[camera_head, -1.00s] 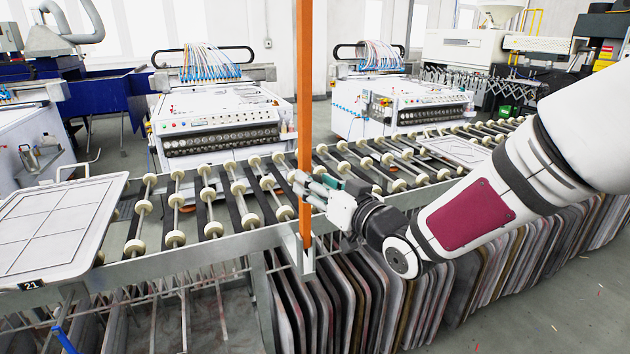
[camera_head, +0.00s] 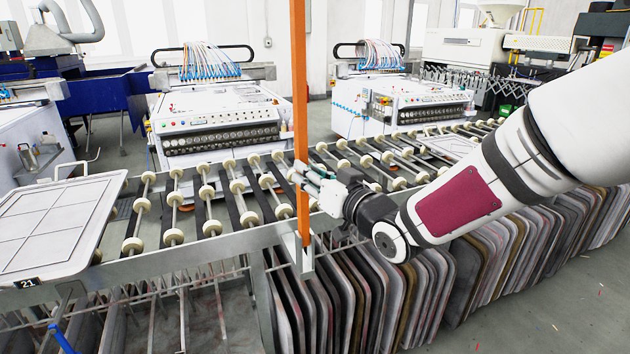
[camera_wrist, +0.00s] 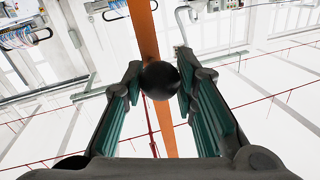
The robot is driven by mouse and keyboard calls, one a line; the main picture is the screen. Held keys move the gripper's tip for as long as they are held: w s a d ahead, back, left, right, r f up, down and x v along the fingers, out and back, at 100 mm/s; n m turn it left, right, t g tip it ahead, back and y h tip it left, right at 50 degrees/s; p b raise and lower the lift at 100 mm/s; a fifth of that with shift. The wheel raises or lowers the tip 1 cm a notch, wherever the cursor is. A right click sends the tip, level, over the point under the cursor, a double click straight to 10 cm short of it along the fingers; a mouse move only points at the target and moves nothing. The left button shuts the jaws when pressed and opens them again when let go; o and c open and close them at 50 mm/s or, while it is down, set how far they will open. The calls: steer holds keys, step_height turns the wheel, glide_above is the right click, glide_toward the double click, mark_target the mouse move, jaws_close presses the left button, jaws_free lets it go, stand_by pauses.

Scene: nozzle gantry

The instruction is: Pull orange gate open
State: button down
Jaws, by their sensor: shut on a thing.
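The orange gate (camera_head: 299,110) is a long, narrow upright bar in the head view, standing at the near rail of the roller conveyor. It leans very slightly left at its top. In the wrist view the orange bar (camera_wrist: 145,30) runs behind a round black knob (camera_wrist: 160,80). My gripper (camera_wrist: 160,70) has its green-padded fingers on both sides of the knob and is shut on it. In the head view my gripper (camera_head: 306,178) is at the bar, a little above its foot. The knob is hidden there.
The roller conveyor (camera_head: 238,205) runs behind the bar. A white framed tray (camera_head: 55,225) marked 21 lies at the left. Several grey panels (camera_head: 330,300) stand upright below my arm. White machines (camera_head: 220,115) stand behind the conveyor.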

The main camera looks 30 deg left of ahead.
steer(key=shift+w+a+r+b, duration=0.15)
steer(key=shift+w+a+b, duration=0.5)
steer(key=shift+w+a, duration=0.15)
steer(key=shift+w+a+r, duration=0.1)
steer(key=shift+a+r, duration=0.05)
steer(key=shift+a, duration=0.1)
steer(key=c, duration=1.3)
jaws_free()
steer(key=v, duration=1.2)
